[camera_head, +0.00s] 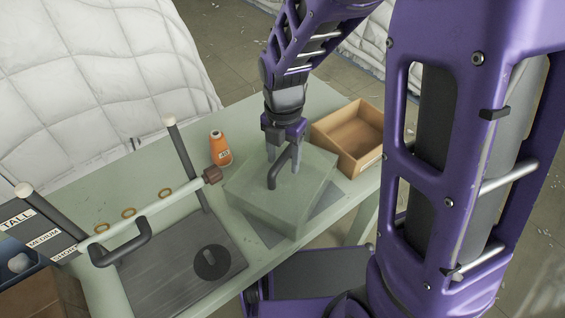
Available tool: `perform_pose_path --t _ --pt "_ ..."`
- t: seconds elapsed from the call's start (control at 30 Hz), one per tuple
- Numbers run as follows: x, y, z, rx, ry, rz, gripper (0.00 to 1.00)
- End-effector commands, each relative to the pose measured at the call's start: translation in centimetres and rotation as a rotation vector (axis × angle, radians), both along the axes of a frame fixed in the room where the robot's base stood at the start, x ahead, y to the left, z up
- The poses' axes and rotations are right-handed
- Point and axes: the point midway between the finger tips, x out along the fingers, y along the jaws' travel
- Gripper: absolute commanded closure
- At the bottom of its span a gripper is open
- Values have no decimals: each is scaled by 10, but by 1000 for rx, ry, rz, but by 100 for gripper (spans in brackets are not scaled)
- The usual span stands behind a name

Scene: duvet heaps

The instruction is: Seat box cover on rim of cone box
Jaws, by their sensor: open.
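A pale green box-shaped body (311,187) stands on the table, with a dark bar handle (273,185) on top. Its top looks like the box cover, but I cannot make out a seam between cover and cone box, or whether the cover sits flat on a rim. My gripper (284,161) is open and points down over the top, with its fingers on either side of the handle's upper part. I cannot tell whether either finger touches the handle. The fingers and wrist hide a little of the top's far part.
An open, empty-looking tan box (352,136) stands close at the right. An orange thread cone (220,150) is behind left. A dark stand (180,275) with a rod and rings is at left. A grey mat (323,202) lies under the green body. White quilted heaps are behind.

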Motion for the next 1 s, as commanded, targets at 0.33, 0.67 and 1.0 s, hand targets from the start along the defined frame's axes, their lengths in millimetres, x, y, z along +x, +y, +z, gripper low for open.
perform_pose_path --t 0.33,0.67,1.0 --pt "0 0 1 0 0 0 74" --pt "0 0 1 0 0 0 100" --pt "0 0 1 0 0 0 100"
